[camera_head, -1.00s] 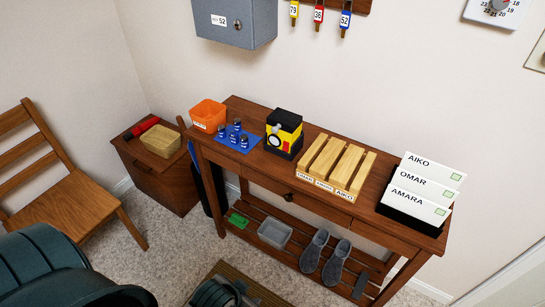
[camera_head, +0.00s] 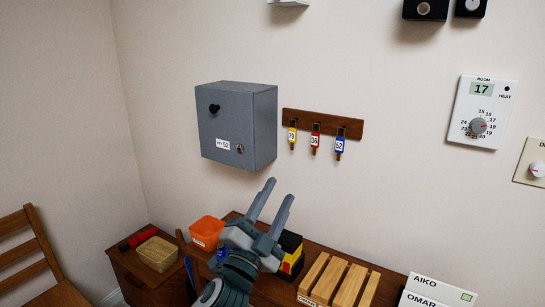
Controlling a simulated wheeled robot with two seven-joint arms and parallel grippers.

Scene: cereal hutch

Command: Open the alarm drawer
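My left gripper (camera_head: 280,191) is raised in front of the table, fingers pointing up toward the wall, open and empty. A grey wall box (camera_head: 222,120) with a black knob, a keyhole and a label reading 52 hangs up and left of it. To its right is a wooden rack (camera_head: 352,128) with a yellow key tag 79 (camera_head: 292,137), a red tag 36 (camera_head: 315,141) and a blue tag 52 (camera_head: 339,146). The wooden table (camera_head: 324,257) shows only its top; its drawer front is out of view. My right gripper is not in view.
On the table are an orange bin (camera_head: 207,233), a black and yellow object (camera_head: 291,251) partly behind my gripper, wooden slats (camera_head: 350,287) and name cards (camera_head: 440,287). A thermostat (camera_head: 483,112) is on the wall. A side cabinet and chair stand left.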

